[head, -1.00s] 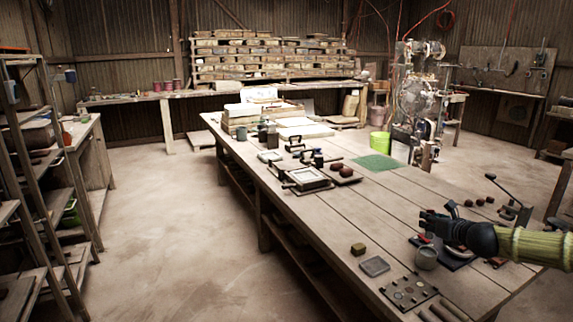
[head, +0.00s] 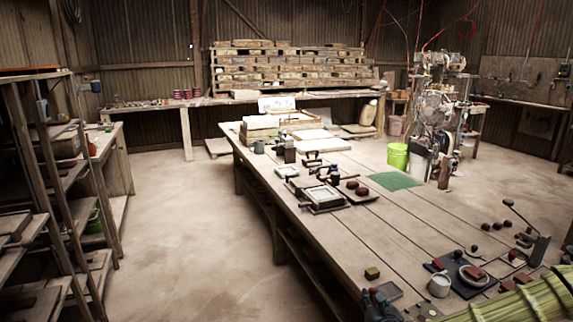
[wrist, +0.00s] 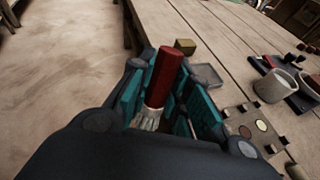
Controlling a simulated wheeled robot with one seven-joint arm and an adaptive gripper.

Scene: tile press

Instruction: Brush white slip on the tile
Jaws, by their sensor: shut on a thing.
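My gripper (head: 378,305) is at the bottom of the head view, above the near left edge of the bench. In the wrist view its teal-lined fingers (wrist: 168,98) are closed around a brush with a red handle (wrist: 172,75) and a pale end (wrist: 149,120). A flat grey tile (head: 390,291) lies on the bench just behind the gripper, partly hidden by it. A pale cup (head: 439,286) stands to the right; it also shows in the wrist view (wrist: 280,86). I cannot tell what fills it.
A small brown block (head: 372,273) lies near the tile. A plate with round discs (wrist: 262,127) is near the gripper. Black frames with a pale square (head: 322,196) stand farther back. The middle bench is clear.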

